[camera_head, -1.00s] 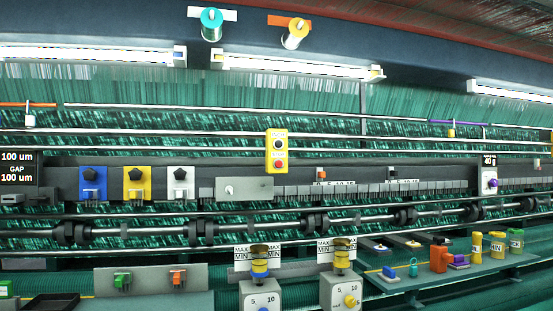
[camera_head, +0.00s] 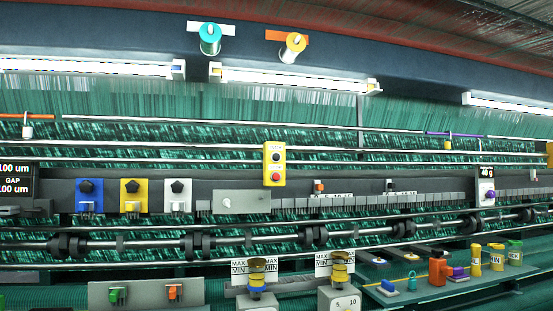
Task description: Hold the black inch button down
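A yellow control box (camera_head: 267,178) hangs on the rails near the middle of the view. The lettering on the box is too small to read, so I cannot confirm which button is the inch button. My gripper is not in view, and nothing touches the box.
Blue (camera_head: 89,204), yellow (camera_head: 133,205) and white (camera_head: 177,205) plates with black knobs sit left of the box. A grey plate (camera_head: 240,210) is below it. A shelf (camera_head: 440,296) with several small parts stands at lower right. Bright lamps (camera_head: 295,77) run above.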

